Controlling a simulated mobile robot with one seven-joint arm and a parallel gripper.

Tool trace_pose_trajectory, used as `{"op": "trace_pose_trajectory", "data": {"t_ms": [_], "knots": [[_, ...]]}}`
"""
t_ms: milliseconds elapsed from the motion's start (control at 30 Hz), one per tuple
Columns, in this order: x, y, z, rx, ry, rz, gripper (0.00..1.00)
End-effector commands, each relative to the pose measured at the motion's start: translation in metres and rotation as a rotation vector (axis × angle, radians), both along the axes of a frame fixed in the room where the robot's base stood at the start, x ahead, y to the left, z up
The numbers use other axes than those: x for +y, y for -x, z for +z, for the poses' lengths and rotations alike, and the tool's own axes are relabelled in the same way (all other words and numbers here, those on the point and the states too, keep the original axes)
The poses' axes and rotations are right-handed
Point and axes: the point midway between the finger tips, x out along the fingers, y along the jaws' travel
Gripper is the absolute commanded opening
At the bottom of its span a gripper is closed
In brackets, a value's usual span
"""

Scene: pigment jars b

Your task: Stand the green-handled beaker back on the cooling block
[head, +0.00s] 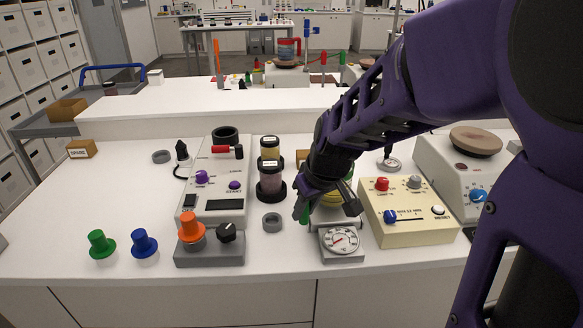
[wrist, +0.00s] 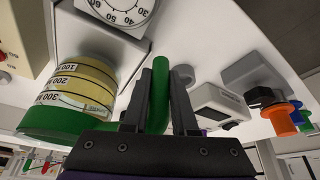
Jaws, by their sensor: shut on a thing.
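The beaker (wrist: 82,88) holds something yellow and has black volume marks and a green band at its rim. In the head view its yellow side (head: 333,197) shows partly behind my gripper (head: 325,203). Its green handle (wrist: 160,92) is between my two fingers (wrist: 158,100), which are shut on it; the handle also shows in the head view (head: 304,209). A grey unit with a round dial (head: 341,243) is just in front of and below the beaker; I cannot tell for sure that it is the cooling block. Whether the beaker's base touches it is hidden.
A cream box with knobs (head: 410,213) stands close on the right, a hotplate (head: 474,160) beyond it. A small grey ring (head: 272,222), stacked jars (head: 270,180) and a white instrument (head: 214,185) are on the left. Green and blue knobbed pieces (head: 144,243) stand front left.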

Motion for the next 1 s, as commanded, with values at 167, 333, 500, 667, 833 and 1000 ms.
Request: {"op": "trace_pose_trajectory", "data": {"t_ms": [167, 333, 500, 667, 833, 1000], "knots": [[0.0, -0.001, 0.001, -0.002, 0.0, 0.0, 0.0], [0.0, -0.001, 0.0, -0.002, 0.0, 0.0, 0.0], [0.0, -0.001, -0.003, -0.002, 0.0, 0.0, 0.0], [0.0, 0.0, -0.007, -0.002, 0.0, 0.0, 0.0], [0.0, -0.001, -0.01, -0.002, 0.0, 0.0, 0.0], [0.0, -0.001, -0.011, -0.002, 0.0, 0.0, 0.37]]}}
